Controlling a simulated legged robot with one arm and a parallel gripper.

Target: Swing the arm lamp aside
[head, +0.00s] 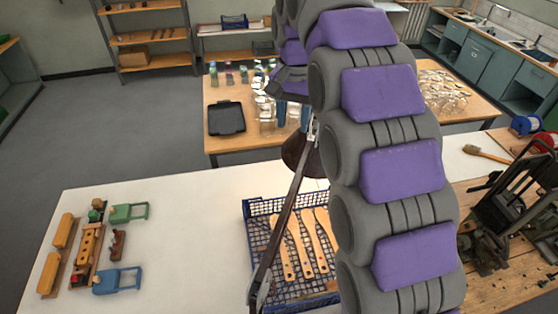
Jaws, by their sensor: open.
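The arm lamp's thin dark arm (285,218) rises from a joint at the bottom of the head view and slants up to the right. Its dark brown shade (297,152) hangs near the middle, partly behind my arm. My gripper (293,115) is small in view just above the shade, its two bluish fingers apart and pointing down. It looks empty. I cannot tell whether it touches the lamp. My thick grey and purple arm hides part of the scene right of the lamp.
A blue crate (247,226) with several wooden brush handles lies under the lamp arm. Toy-like wooden tools (87,243) lie at left on the white table (185,215). A dark machine (510,205) stands at right. A table behind holds glass jars and a dark tray (227,118).

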